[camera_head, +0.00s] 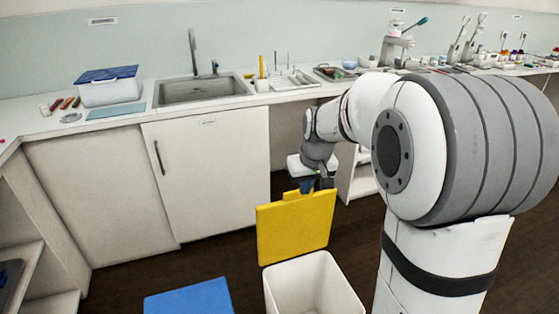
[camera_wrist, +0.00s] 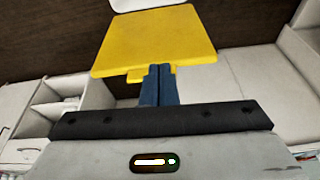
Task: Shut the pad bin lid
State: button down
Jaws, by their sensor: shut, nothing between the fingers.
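The pad bin is a white, open-topped bin (camera_head: 313,285) on the floor. Its yellow lid (camera_head: 295,228) stands raised, nearly upright, at the bin's back edge, with a small tab on its top edge. My gripper (camera_head: 312,186) is at the lid's top edge, near the tab; its blue fingers are shut and empty. In the wrist view the shut fingertips (camera_wrist: 160,68) meet the lid's (camera_wrist: 155,42) near edge, beside the tab; I cannot tell whether they touch. A white edge of the bin (camera_wrist: 135,4) shows beyond the lid.
A blue lid (camera_head: 190,298) lies flat to the left of the white bin. A white cabinet (camera_head: 205,175) and the counter with a sink (camera_head: 200,90) stand behind. Open shelves (camera_head: 360,178) are behind my arm. Dark floor is clear between cabinet and bins.

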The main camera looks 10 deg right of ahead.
jog(key=w+r+p, duration=0.2)
jog(key=w+p, duration=0.1)
jog(key=w, duration=0.8)
jog(key=shift+n+t, duration=0.3)
jog(key=shift+t, duration=0.1)
notch_tip(320, 180, down, 10)
jog(key=shift+w+d, duration=0.1)
jog(key=shift+d, duration=0.05)
